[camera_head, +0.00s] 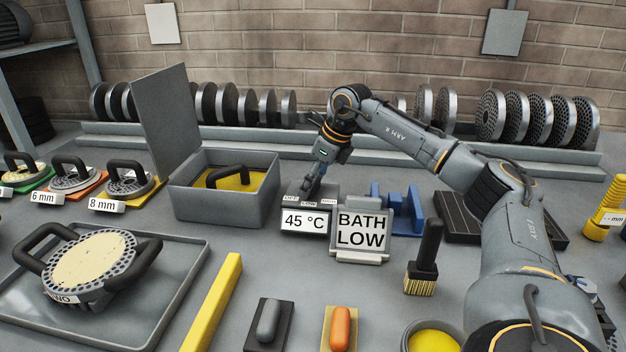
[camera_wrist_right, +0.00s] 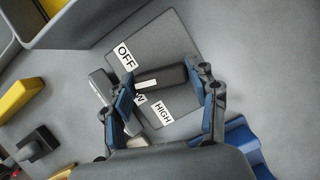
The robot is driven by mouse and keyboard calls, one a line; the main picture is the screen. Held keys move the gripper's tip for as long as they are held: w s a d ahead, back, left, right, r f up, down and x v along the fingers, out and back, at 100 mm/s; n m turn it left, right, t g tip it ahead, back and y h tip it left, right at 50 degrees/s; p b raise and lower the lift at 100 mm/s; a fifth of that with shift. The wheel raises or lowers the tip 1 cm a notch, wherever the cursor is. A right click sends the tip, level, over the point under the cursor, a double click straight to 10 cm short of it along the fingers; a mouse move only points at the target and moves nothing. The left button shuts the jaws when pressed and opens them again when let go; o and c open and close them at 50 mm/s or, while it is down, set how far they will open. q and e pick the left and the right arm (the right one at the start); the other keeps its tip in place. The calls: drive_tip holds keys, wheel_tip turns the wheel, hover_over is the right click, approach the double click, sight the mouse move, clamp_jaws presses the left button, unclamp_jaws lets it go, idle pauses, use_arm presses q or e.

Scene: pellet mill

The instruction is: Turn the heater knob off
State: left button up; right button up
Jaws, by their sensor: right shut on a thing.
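The heater is a grey control box (camera_head: 297,192) in the middle of the bench, with a "45 °C" plate on its front. In the right wrist view its dark panel (camera_wrist_right: 185,38) carries OFF (camera_wrist_right: 124,57), a partly hidden LOW, and HIGH (camera_wrist_right: 163,111) labels. The dark bar-shaped knob (camera_wrist_right: 172,77) has a white mark at its left end, facing the LOW label's area. My right gripper (camera_head: 312,192) reaches down onto the box, its fingers on either side of the knob, shut on it. My left gripper is not in view.
A sign reading "BATH LOW" (camera_head: 361,230) stands right of the plate. An open grey bath box (camera_head: 223,211) with yellow contents is to the left. A blue rack (camera_head: 404,212) and a black-handled brush (camera_head: 424,262) are at the right.

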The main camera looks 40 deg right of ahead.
drive_tip(key=m+h, duration=0.1)
drive_tip(key=m, duration=0.3)
drive_tip(key=shift+a+m+h, duration=0.1)
drive_tip(key=shift+m+h, duration=0.2)
drive_tip(key=shift+h, duration=0.1)
drive_tip(key=shift+m+h+p, duration=0.4)
drive_tip(key=shift+m+h, duration=0.4)
drive_tip(key=shift+m, duration=1.1)
drive_tip(key=o, duration=1.1)
drive_tip(key=shift+o, duration=0.2)
drive_tip(key=v, duration=1.2)
drive_tip(key=shift+f, duration=0.1)
